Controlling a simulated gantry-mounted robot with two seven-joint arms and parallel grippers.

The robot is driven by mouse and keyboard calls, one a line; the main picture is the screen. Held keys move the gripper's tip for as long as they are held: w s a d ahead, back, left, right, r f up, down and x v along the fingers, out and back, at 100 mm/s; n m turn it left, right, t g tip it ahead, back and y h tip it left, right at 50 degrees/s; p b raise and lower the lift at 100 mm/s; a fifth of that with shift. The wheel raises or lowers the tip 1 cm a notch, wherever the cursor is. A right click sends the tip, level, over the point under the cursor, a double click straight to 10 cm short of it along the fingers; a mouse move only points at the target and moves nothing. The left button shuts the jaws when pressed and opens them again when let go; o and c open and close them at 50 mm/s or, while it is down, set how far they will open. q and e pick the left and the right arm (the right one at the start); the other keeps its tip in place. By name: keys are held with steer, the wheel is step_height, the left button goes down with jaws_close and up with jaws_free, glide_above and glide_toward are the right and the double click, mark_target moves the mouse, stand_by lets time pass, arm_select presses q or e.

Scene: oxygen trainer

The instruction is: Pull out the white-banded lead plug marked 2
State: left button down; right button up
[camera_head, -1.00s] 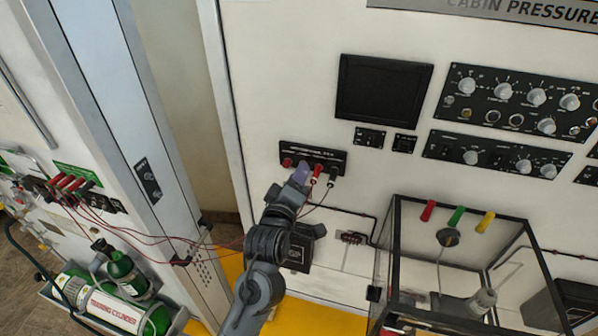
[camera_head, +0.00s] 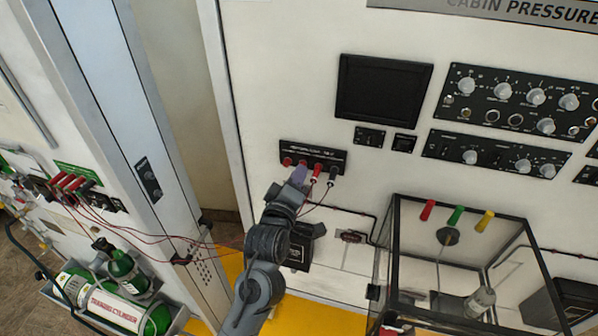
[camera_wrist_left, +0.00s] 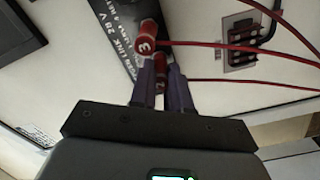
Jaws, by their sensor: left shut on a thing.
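A black terminal strip (camera_head: 325,155) on the white wall panel holds several lead plugs in a row. A red plug (camera_head: 287,161) is at its left end, a red plug with a white end (camera_head: 316,171) is right of my gripper, and a dark plug (camera_head: 333,172) is at the right. My left gripper (camera_head: 299,175) is at the strip. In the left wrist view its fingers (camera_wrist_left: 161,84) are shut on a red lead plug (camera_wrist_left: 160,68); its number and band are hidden. A red plug marked 3 (camera_wrist_left: 146,38) is just beside it. My right gripper is not in view.
Thin red leads (camera_wrist_left: 230,48) run from the plugs. A clear box with a black frame (camera_head: 394,255) stands below right. A black screen (camera_head: 383,88) is above the strip. Green cylinders (camera_head: 118,308) lie at lower left.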

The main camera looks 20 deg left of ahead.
arm_select(q)
steer(key=shift+s, duration=0.15)
steer(key=shift+s+d+p, duration=0.1)
steer(key=shift+s+p, duration=0.8)
steer(key=shift+s, duration=1.45)
steer(key=shift+f, duration=0.1)
